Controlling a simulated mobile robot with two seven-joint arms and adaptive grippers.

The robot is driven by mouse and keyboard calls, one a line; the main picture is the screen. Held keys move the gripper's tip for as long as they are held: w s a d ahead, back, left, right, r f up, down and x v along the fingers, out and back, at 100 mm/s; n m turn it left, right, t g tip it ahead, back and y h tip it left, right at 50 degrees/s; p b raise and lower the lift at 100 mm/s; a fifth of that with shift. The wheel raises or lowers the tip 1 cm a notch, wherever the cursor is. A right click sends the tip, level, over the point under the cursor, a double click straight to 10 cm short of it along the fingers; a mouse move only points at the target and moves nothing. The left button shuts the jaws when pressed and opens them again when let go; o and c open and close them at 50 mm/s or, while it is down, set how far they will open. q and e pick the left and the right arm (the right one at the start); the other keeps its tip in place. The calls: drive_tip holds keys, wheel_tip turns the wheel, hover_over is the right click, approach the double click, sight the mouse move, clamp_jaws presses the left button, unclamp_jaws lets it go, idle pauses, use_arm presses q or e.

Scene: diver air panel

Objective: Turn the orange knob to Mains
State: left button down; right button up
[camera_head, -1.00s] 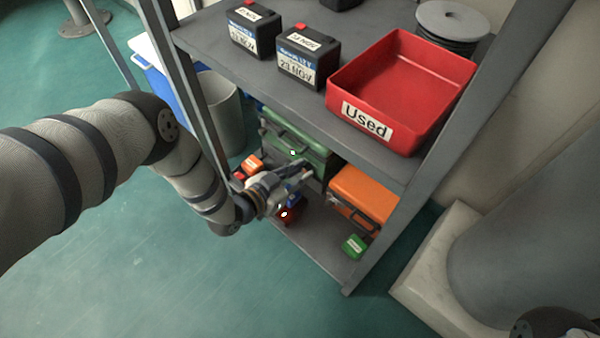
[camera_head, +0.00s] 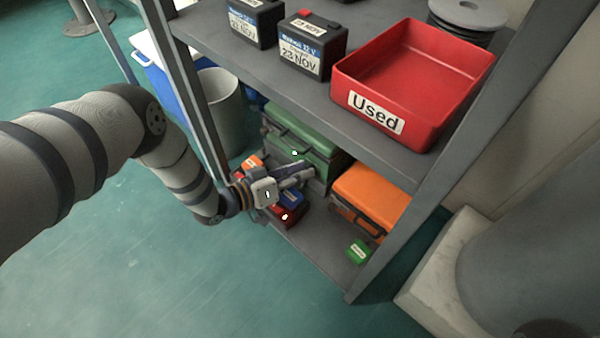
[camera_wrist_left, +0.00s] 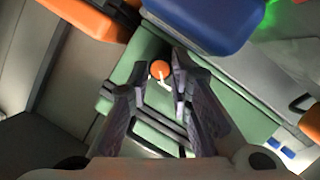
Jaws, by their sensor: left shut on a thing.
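The orange knob (camera_wrist_left: 160,69) is a small round knob with a white pointer, seen in the left wrist view against a green surface (camera_wrist_left: 145,55). Its pointer slants down and a little right in that picture. No Mains marking is readable. My left gripper (camera_wrist_left: 157,67) has one finger on each side of the knob and is shut on it. In the head view my left gripper (camera_head: 311,171) reaches into the lower shelf, by the green case (camera_head: 318,142); the knob is not distinguishable there. My right gripper is out of view.
The upper shelf (camera_head: 290,90) overhangs my left gripper and carries a red Used tray (camera_head: 370,125) and black batteries (camera_head: 305,64). A shelf post (camera_head: 190,90) stands beside my left arm.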

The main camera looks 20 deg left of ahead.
use_arm(q)
drive_tip(key=shift+a, duration=0.1)
idle(0.4)
drive_tip(key=c, duration=1.7)
unclamp_jaws()
drive_tip(key=v, duration=1.2)
